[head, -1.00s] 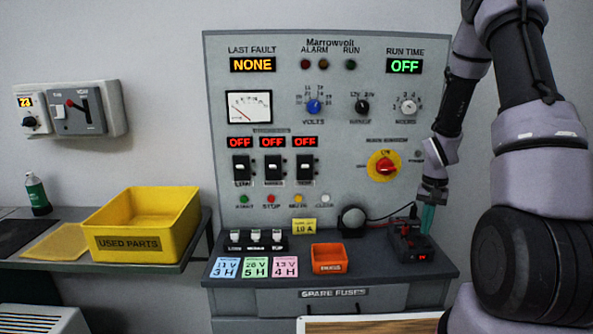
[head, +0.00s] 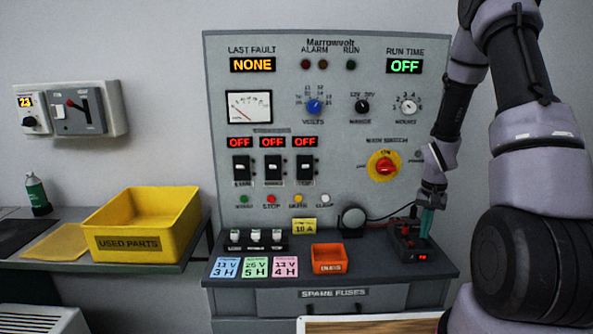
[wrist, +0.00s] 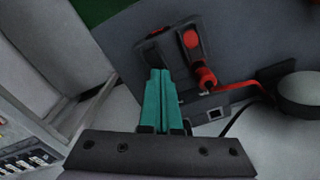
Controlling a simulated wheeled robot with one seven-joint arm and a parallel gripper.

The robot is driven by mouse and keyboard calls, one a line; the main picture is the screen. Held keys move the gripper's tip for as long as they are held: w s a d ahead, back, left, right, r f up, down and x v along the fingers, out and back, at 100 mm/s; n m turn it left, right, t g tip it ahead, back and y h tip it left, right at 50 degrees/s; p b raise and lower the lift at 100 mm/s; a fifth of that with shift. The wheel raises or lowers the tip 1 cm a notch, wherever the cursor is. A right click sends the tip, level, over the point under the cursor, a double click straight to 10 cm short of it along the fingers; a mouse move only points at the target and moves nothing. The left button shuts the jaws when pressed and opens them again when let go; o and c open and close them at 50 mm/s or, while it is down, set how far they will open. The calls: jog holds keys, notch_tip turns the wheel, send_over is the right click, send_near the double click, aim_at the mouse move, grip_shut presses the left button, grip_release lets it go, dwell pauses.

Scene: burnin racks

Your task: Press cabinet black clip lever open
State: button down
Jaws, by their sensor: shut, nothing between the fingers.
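A small dark unit (head: 413,257) with red parts and a small red display stands at the right end of the cabinet's shelf. In the wrist view it shows black upright parts (wrist: 181,58) with red tops and a red fitting (wrist: 205,78). I cannot tell for certain which part is the black clip lever. My gripper (head: 425,233) points down at the unit's right side. Its teal fingers (wrist: 160,72) are shut together and empty, with the tips close beside the black parts. Whether they touch cannot be told; the fingers hide part of the unit.
The cabinet panel (head: 330,120) rises behind the unit. An orange bin (head: 328,258), coloured cards and several small switches stand farther left. A yellow bin (head: 143,225) sits on the side bench.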

jog(key=shift+r, duration=2.45)
jog(key=shift+r, duration=0.1)
jog(key=s+a+r+t, duration=0.2)
jog(key=s+a+r, duration=0.1)
jog(key=r, duration=0.7)
jog(key=s+a+r+t, duration=0.15)
jog(key=a+r, duration=0.25)
jog(key=r, duration=0.7)
jog(key=s+a+r+n+t+y, duration=0.1)
jog(key=s+a+r+t+y, duration=0.1)
jog(key=s+a+r, duration=0.4)
jog(key=s+r+t, duration=0.1)
jog(key=s+r, duration=0.4)
jog(key=s, duration=0.4)
jog(key=shift+s+a+r+t, duration=0.15)
jog(key=shift+a+r+t, duration=0.1)
jog(key=shift+t, duration=0.1)
